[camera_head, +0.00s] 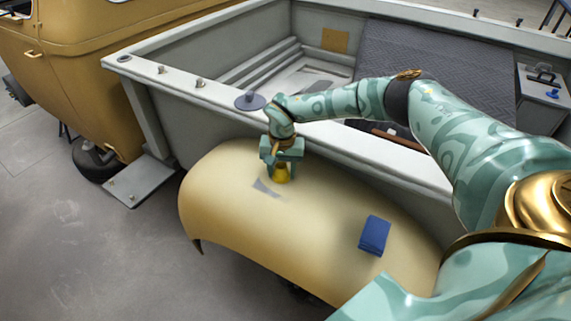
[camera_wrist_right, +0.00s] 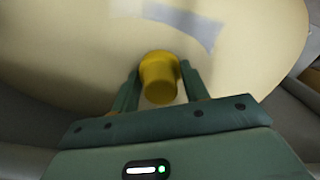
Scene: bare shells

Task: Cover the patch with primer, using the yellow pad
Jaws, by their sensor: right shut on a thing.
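The yellow pad (camera_head: 281,174) is held in my right gripper (camera_head: 281,163), close over the cream curved panel (camera_head: 330,225). The pad also shows between the two fingers of the right gripper (camera_wrist_right: 159,85) in the right wrist view (camera_wrist_right: 159,78). I cannot tell whether the pad touches the panel. A grey patch (camera_head: 266,188) lies on the panel just left of and below the pad in the head view. In the right wrist view the grey patch (camera_wrist_right: 185,24) is beyond the pad, up and to the right. My left gripper is not in view.
A grey truck bed (camera_head: 240,97) with a high side wall stands behind the panel. A yellow-brown vehicle body (camera_head: 90,60) is at the left.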

